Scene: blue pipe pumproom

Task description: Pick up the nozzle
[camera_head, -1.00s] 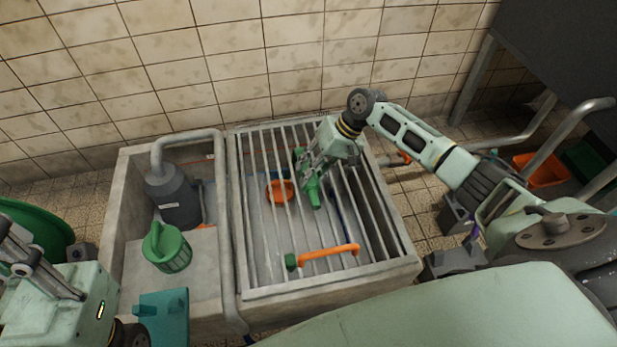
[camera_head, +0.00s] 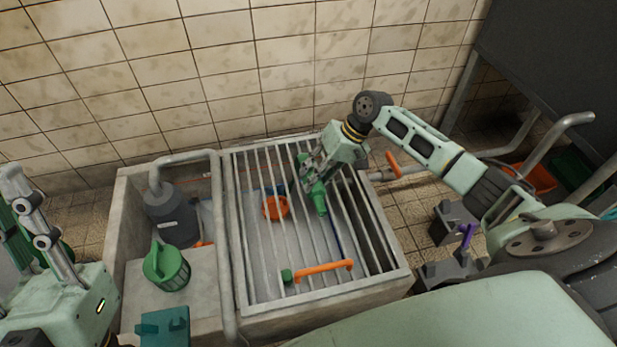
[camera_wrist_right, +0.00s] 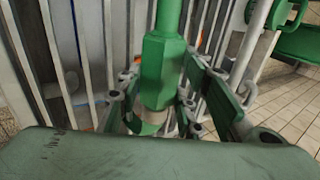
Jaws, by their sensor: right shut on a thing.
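The green nozzle (camera_head: 318,197) is in my right gripper (camera_head: 309,178), over the barred grate (camera_head: 290,225) of the right basin. The right gripper is shut on it. In the right wrist view the nozzle (camera_wrist_right: 163,70) stands between the fingers (camera_wrist_right: 160,112), with its narrower end pointing away over the bars. I cannot tell whether it touches the bars. My left gripper (camera_head: 30,215) is at the left edge, away from the nozzle. Its fingers point up, and I cannot tell whether they are open.
An orange handle (camera_head: 322,270) lies across the grate's front. An orange round part (camera_head: 276,207) shows at the bars. The left basin holds a grey pump (camera_head: 172,215) and a green slotted cap (camera_head: 166,268). A tiled wall (camera_head: 260,70) closes the back.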

